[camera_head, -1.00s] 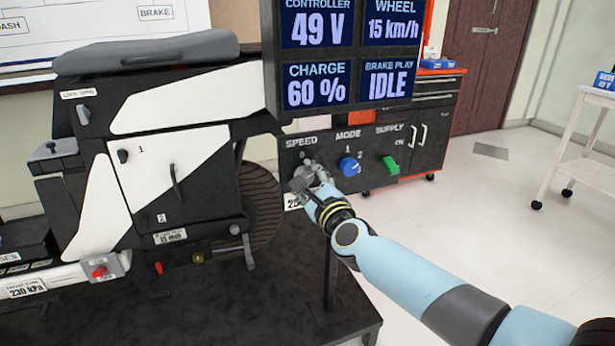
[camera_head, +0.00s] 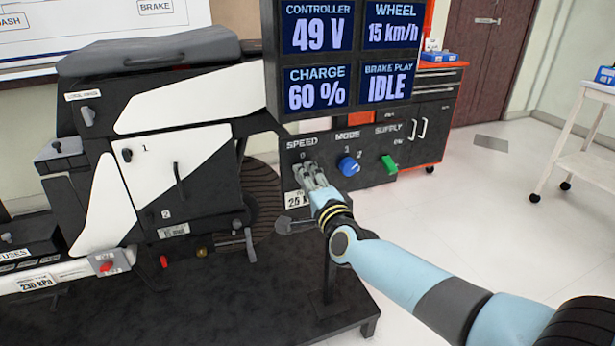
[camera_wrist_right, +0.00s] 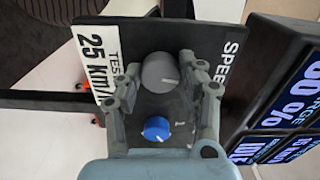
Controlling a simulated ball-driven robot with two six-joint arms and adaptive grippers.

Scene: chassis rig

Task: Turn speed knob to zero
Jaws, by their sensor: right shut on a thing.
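The grey speed knob (camera_wrist_right: 158,72) shows in the right wrist view, between my right gripper's fingers; a short pale mark is on its lower right side. In the head view, my right gripper (camera_head: 309,172) is at the control panel (camera_head: 323,160) under the word SPEED and covers most of the knob. It is shut on the speed knob. The WHEEL display (camera_head: 392,30) reads 15 km/h. A label (camera_wrist_right: 98,62) beside the knob reads 25 km/h, partly covered. My left gripper is not in view.
The blue MODE knob (camera_head: 348,166) and green SUPPLY switch (camera_head: 389,164) are close on the right of the gripper. The display box (camera_head: 271,60) overhangs the panel. The black and white chassis (camera_head: 150,180) stands on the left, on a dark table (camera_head: 180,310).

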